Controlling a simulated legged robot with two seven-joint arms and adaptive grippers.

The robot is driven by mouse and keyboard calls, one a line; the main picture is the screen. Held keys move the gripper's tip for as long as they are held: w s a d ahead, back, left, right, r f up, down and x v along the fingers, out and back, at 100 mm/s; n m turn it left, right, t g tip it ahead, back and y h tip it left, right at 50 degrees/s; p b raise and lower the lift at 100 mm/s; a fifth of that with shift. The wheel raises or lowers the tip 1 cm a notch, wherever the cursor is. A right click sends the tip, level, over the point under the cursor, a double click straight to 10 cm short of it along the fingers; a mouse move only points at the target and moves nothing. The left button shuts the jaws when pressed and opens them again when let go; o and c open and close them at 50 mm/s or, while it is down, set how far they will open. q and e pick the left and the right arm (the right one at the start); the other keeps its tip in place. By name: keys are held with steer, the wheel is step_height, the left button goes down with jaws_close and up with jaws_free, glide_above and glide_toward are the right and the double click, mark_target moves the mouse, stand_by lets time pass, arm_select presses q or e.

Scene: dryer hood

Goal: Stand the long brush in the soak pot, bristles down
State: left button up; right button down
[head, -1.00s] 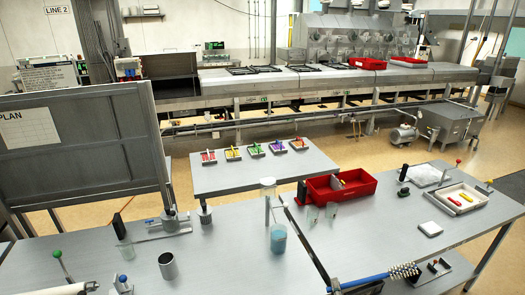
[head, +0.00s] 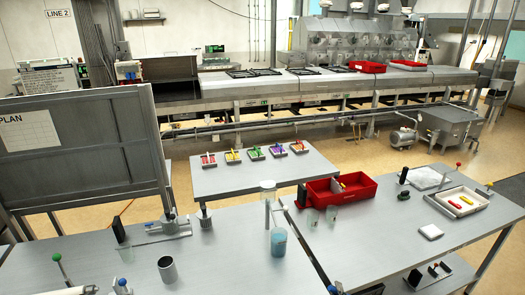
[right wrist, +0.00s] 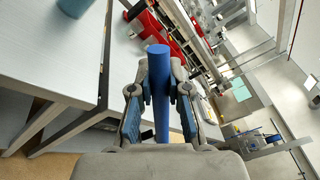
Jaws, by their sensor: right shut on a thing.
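My right gripper (right wrist: 161,88) is shut on the blue handle of the long brush (right wrist: 160,125), seen in the right wrist view with a finger on each side. In the head view only a small blue end (head: 332,289) shows at the bottom edge; the bristles are out of sight in both views. An open steel cylinder (head: 168,270), which looks like the soak pot, stands upright on the near table at the lower left, well left of the blue end. My left gripper is not in view.
A red bin (head: 345,190), small glasses and a white tray (head: 460,201) lie farther right.

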steer(key=m, duration=0.6)
stand_by(0.3)
steer(key=m, duration=0.6)
steer(key=shift+a, duration=0.1)
